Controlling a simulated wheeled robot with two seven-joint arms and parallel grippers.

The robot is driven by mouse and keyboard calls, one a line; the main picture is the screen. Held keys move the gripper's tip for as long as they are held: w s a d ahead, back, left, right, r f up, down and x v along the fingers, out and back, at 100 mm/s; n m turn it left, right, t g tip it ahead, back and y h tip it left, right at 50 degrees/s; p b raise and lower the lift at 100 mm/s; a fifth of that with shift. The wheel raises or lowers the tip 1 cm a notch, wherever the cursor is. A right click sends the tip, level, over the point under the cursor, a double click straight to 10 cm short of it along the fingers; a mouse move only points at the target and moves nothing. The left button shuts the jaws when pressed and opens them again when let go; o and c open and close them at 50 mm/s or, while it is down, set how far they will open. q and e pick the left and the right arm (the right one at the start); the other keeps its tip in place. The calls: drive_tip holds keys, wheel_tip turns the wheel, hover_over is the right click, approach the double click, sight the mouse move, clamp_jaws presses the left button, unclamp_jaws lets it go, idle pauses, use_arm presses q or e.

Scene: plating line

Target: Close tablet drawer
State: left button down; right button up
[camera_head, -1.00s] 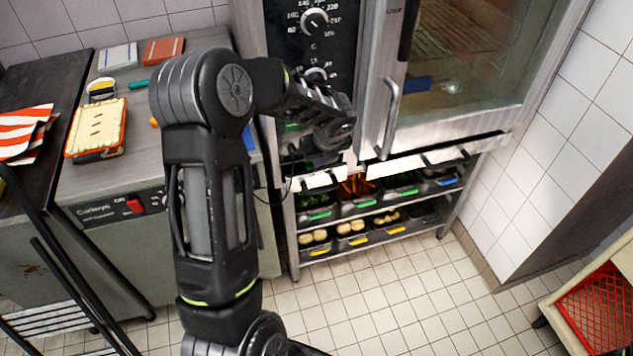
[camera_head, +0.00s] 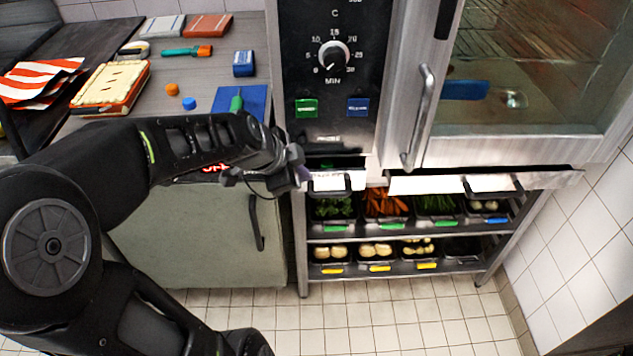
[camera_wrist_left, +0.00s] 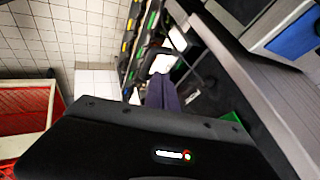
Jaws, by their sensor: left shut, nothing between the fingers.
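A small drawer with a white front (camera_head: 328,182) and a dark handle sits under the oven's control panel. A dark gap with a bit of green shows above its front, so it looks pulled out somewhat. My left gripper (camera_head: 298,168) is at the left end of this drawer front, shut and empty. I cannot tell whether it touches the drawer. In the left wrist view its purple-grey fingers (camera_wrist_left: 163,94) lie together, with a white panel just beyond them. My right gripper is not in view.
A rack below holds bins of vegetables (camera_head: 385,205). A worktop (camera_head: 205,75) with a blue board (camera_head: 240,101) and small items is at the left. The tiled floor in front is clear.

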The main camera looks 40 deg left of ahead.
sight(318, 170)
use_arm(q)
drive_tip(key=shift+w+f, duration=0.1)
drive_tip(key=shift+f, duration=0.05)
drive_tip(key=p+x, duration=0.1)
drive_tip(key=x, duration=0.8)
drive_tip(key=shift+w+f+p, duration=0.25)
drive_tip(key=shift+f+p, duration=0.05)
drive_tip(key=shift+p, duration=0.05)
drive_tip(key=w+a, duration=0.2)
drive_tip(key=w, duration=0.1)
drive_tip(key=shift+w+a, duration=0.2)
drive_tip(key=shift+a+r, duration=0.1)
drive_tip(key=shift+r, duration=0.05)
drive_tip(key=shift+r, duration=0.15)
